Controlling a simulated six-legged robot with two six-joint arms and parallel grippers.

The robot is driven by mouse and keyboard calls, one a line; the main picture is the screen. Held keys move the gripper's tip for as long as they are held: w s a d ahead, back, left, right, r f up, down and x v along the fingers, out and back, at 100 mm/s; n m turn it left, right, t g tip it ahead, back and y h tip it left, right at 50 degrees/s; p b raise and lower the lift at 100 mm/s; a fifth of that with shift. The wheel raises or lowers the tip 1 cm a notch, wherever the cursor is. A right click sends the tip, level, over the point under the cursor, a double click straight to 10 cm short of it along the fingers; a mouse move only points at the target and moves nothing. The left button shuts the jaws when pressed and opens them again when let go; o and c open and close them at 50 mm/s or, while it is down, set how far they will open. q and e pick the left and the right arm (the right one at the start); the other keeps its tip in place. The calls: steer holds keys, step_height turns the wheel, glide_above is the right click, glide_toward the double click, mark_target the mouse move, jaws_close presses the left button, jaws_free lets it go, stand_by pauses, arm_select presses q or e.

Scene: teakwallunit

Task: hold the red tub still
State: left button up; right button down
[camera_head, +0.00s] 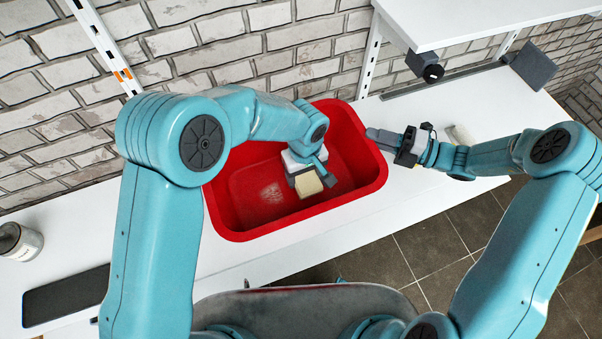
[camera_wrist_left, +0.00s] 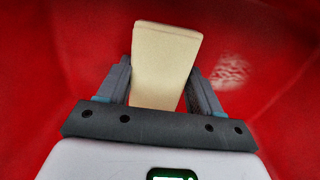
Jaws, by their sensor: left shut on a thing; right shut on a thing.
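The red tub (camera_head: 228,228) stands on the white shelf against the brick wall. Its floor has a pale scuffed patch (camera_head: 272,192), which also shows in the left wrist view (camera_wrist_left: 232,72). My left gripper (camera_head: 306,180) is inside the tub, shut on a cream block (camera_head: 308,185). In the left wrist view the block (camera_wrist_left: 165,62) sits between both fingers, with red tub surface behind it. Whether the block touches the tub floor I cannot tell. My right gripper (camera_head: 384,138) is at the tub's right rim and shut on it; its fingertips reach over the rim.
A white jar (camera_head: 20,243) and a dark flat panel (camera_head: 66,296) lie on the left. A pale small object (camera_head: 459,134) lies right of the tub. A raised white shelf (camera_head: 470,22) overhangs at the upper right. The white surface on the right is mostly free.

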mark_target(276, 189)
arm_select(q)
steer(key=a, duration=0.2)
steer(key=s+a, duration=0.1)
steer(key=a, duration=0.1)
steer(key=s+a, duration=0.1)
steer(key=a, duration=0.2)
steer(key=shift+s, duration=0.1)
steer(key=shift+a+f, duration=0.1)
steer(key=shift+a, duration=0.1)
steer(key=shift+w+d, duration=0.45)
steer(key=shift+d, duration=0.9)
steer(key=shift+w+d, duration=0.45)
steer(key=shift+d, duration=0.95)
steer(key=shift+w+d, duration=0.45)
steer(key=shift+d, duration=0.9)
steer(key=shift+s+a, duration=0.4)
steer(key=shift+a, duration=0.95)
steer(key=shift+s+a, duration=0.45)
steer(key=shift+a, duration=0.9)
steer(key=shift+s+a, duration=0.4)
steer(key=shift+a, duration=0.95)
step_height(276, 189, up, 8)
arm_select(e)
steer(key=shift+f, duration=0.2)
steer(key=c, duration=1.4)
jaws_free()
arm_select(q)
steer(key=shift+w, duration=0.1)
arm_select(e)
steer(key=shift+w, duration=0.15)
